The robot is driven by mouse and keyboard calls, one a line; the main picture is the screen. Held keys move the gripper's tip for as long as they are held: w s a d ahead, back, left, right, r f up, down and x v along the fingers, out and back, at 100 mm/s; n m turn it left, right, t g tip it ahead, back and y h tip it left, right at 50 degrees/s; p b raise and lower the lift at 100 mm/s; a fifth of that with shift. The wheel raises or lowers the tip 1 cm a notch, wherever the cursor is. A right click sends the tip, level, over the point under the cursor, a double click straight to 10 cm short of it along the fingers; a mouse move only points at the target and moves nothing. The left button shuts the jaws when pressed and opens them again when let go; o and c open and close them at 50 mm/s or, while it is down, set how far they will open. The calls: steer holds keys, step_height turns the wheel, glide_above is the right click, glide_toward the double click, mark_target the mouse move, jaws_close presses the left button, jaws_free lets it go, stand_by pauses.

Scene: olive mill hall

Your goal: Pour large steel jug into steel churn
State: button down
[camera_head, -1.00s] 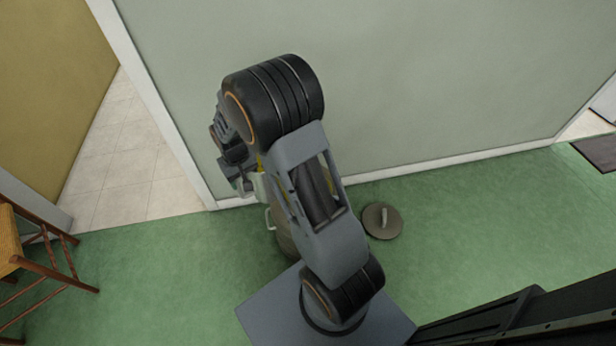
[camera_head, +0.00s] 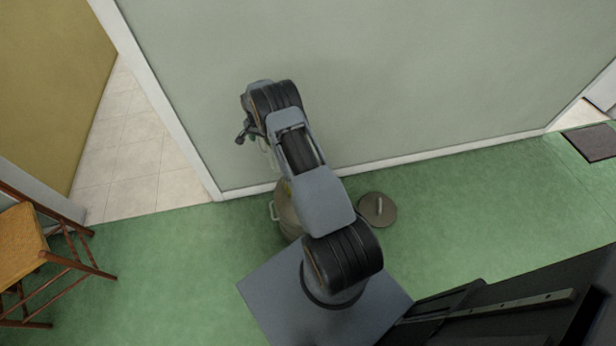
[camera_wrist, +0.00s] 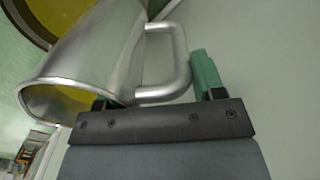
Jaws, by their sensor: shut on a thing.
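The large steel jug (camera_wrist: 95,50) is in the wrist view, tilted, its mouth toward the lower left with yellow liquid (camera_wrist: 60,103) inside. My gripper (camera_wrist: 155,88) is shut on the jug's handle (camera_wrist: 180,60). In the head view my gripper (camera_head: 245,130) is partly hidden by my arm, and the jug barely shows there. The steel churn (camera_head: 287,212) stands on the green floor near the wall, partly covered by my arm, with a side handle showing at left. A dark-rimmed round opening with yellow inside (camera_wrist: 60,12), seemingly the churn's mouth, is cut off at the wrist view's top left.
A round lid with a handle (camera_head: 376,210) lies on the floor right of the churn. The pale wall (camera_head: 400,80) is close behind my arm. A wooden chair (camera_head: 22,235) stands at left near a doorway. Green floor to the right is clear, with a dark mat (camera_head: 592,142) beyond.

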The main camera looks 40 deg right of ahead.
steer(key=shift+w+d+f+m+p, duration=0.25)
steer(key=shift+d+f+m+p, duration=0.1)
steer(key=shift+d+m, duration=0.25)
steer(key=shift+w+d+f+m+p, duration=0.3)
steer(key=shift+d+m, duration=0.2)
steer(key=shift+d, duration=0.2)
steer(key=shift+s, duration=0.1)
